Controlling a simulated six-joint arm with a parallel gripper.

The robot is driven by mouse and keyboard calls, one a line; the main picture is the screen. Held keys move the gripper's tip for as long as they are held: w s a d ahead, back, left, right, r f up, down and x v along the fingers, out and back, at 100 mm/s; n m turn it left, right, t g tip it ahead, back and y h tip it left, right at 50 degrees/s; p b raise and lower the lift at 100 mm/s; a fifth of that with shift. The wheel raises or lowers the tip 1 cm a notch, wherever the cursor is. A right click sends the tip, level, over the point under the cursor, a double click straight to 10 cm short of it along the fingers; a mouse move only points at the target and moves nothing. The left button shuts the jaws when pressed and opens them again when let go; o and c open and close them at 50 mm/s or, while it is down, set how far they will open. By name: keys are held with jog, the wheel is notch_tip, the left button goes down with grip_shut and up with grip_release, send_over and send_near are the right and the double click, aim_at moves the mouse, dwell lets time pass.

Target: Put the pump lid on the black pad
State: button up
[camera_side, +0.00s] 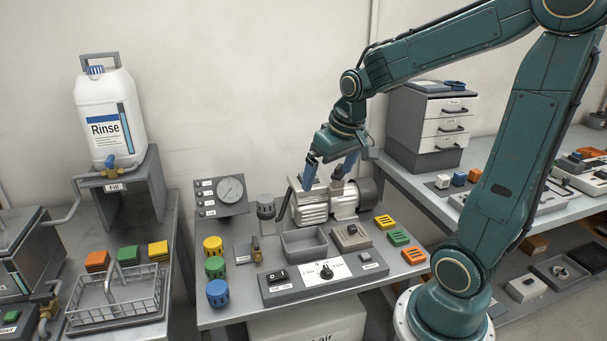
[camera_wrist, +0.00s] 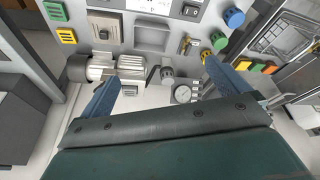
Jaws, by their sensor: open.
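My gripper (camera_side: 324,174) is open, with its two blue fingers apart above the silver pump (camera_side: 315,207) at the back of the middle bench. In the wrist view the gripper (camera_wrist: 165,84) has nothing between its fingers. A grey square piece with a small knob (camera_side: 350,237), which looks like the pump lid, lies right of a grey open bin; it also shows in the wrist view (camera_wrist: 103,27). I cannot be sure of either.
The open bin (camera_side: 304,243) stands at mid-bench, with a switch panel (camera_side: 323,271) in front. Yellow, green and blue cylinders (camera_side: 215,267) line the left edge. Several coloured slotted blocks (camera_side: 399,237) lie on the right. A gauge panel (camera_side: 221,197) stands at the back left.

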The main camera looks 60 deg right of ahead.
jog(key=s+a+r+n+t+y, duration=0.1)
jog(key=s+a+r+n, duration=0.3)
jog(key=s+a, duration=0.6)
jog(key=shift+s+a+r+t, duration=0.35)
jog(key=shift+a+r+t, duration=0.25)
jog(key=shift+a, duration=0.5)
